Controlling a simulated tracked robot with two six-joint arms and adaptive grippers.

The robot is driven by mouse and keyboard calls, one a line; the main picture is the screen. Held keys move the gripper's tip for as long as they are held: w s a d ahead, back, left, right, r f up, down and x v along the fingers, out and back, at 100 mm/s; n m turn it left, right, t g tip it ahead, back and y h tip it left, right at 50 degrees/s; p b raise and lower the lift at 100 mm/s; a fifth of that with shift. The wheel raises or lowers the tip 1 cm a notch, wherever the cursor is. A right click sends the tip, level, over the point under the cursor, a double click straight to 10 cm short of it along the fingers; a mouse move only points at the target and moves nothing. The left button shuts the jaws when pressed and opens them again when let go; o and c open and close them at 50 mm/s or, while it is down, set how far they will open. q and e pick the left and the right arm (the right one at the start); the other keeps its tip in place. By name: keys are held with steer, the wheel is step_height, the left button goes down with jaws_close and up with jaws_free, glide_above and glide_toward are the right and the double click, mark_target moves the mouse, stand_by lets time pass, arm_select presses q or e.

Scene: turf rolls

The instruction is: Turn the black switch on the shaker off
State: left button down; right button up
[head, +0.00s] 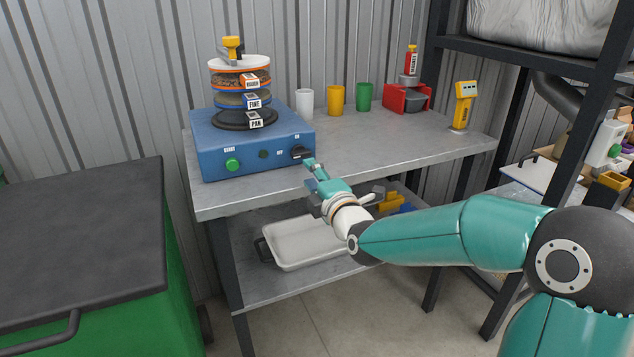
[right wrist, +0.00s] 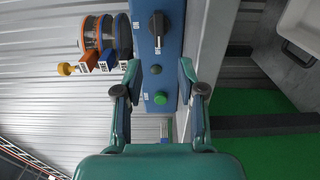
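The shaker is a blue box (head: 250,140) on the grey bench with a stack of sieves (head: 240,92) on top. Its black switch (head: 301,153) is at the right end of the front panel, with an ON label above it and an OFF label to its left. In the right wrist view the switch (right wrist: 158,28) has a long handle lying along the panel's length. My right gripper (head: 313,168) is just in front of the switch, apart from it as far as I can tell. In the right wrist view its fingers (right wrist: 158,68) are spread and empty. My left gripper is out of view.
A green button (head: 232,164) and small dark knob (head: 263,154) share the panel. White, yellow and green cups (head: 335,99) stand behind, near a red device (head: 405,98) and a yellow tool (head: 463,104). A white tray (head: 300,242) lies on the lower shelf.

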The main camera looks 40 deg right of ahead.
steer(key=v, duration=0.2)
steer(key=shift+s+a, duration=0.1)
steer(key=shift+s, duration=0.25)
